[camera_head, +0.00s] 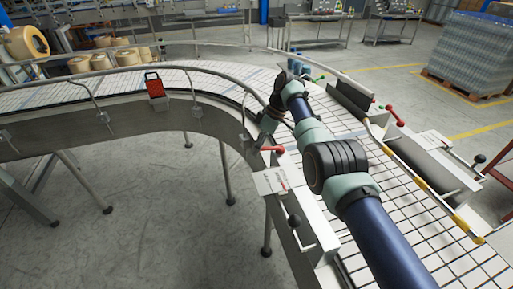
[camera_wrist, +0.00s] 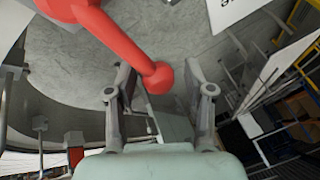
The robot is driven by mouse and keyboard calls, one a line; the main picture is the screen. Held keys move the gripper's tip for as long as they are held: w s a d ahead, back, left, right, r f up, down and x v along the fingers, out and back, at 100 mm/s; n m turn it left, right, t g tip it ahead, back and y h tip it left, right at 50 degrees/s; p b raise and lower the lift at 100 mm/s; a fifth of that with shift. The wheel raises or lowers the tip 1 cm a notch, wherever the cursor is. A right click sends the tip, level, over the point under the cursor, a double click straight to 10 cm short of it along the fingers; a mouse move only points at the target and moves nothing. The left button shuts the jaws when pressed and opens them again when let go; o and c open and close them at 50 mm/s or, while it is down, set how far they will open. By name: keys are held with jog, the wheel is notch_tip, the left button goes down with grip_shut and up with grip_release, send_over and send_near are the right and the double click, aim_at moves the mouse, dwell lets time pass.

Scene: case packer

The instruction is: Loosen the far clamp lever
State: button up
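A red clamp lever (camera_head: 272,149) with a ball end sits on the left-hand guide rail, just below my gripper (camera_head: 269,122) in the head view. Another red lever (camera_head: 394,115) is on the right-hand rail, farther from my gripper. In the wrist view a red lever (camera_wrist: 115,37) fills the upper left, and its ball knob (camera_wrist: 158,79) shows between the two fingers. The fingers are spread apart with a gap around the knob; I see no clear contact. Which lever the task calls far is not certain from the views.
The curved conveyor (camera_head: 215,83) runs under my arm, with metal side rails. A red box-like item (camera_head: 154,86) is at the conveyor's edge on the left. Black-knobbed handles (camera_head: 295,221) are on the near left rail. Wrapped pallet goods (camera_head: 478,52) stand far right.

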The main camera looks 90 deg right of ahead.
notch_tip(320, 180, up, 10)
dwell(0.6)
jog(key=shift+s, duration=0.1)
dwell(0.5)
